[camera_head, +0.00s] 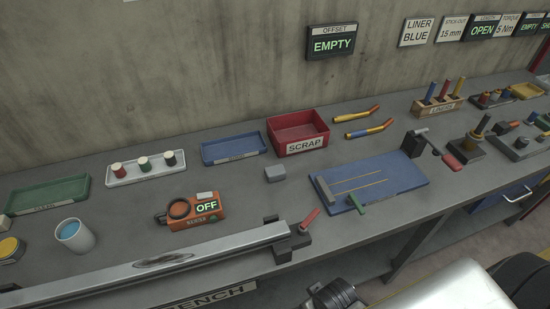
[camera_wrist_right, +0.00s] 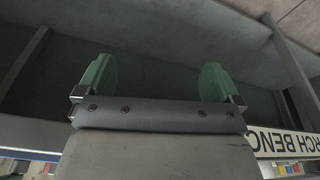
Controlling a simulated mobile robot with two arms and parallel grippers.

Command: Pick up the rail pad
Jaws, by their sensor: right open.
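No label marks a rail pad. My left gripper is not in view.
The bench (camera_head: 262,205) is bare just in front of the block.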

